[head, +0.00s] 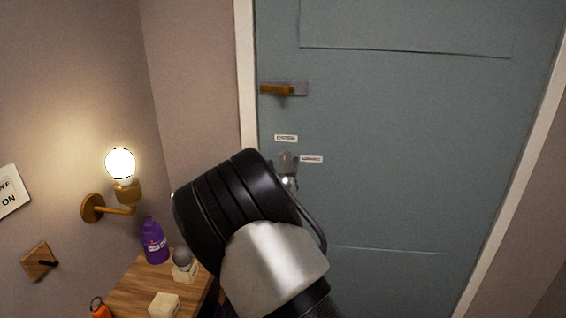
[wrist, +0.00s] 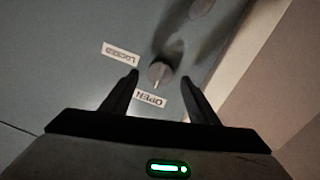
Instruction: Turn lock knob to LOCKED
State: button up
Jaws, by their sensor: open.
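The lock knob (wrist: 160,72) is a small round grey knob on the blue-grey door (head: 400,130). In the wrist view a light pointer mark on it faces down toward the OPEN label (wrist: 150,97). The LOCKED label (wrist: 121,54) is to its left; both labels appear upside down there. In the head view the OPEN label (head: 286,138) is above the knob area and the LOCKED label (head: 311,159) to its right. My gripper (wrist: 160,78) is open, with one finger on each side of the knob and gaps visible. My arm hides most of the gripper in the head view.
A lit wall lamp (head: 120,165) is at left. A wooden table (head: 135,288) holds a purple bottle (head: 154,241) and small items. A rounded grey thing (wrist: 201,7) is at the wrist view's top.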

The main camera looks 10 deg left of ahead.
jog(key=shift+w+d, duration=0.1)
jog(key=shift+w, duration=1.05)
jog(key=c, duration=1)
jog(key=shift+c, duration=0.2)
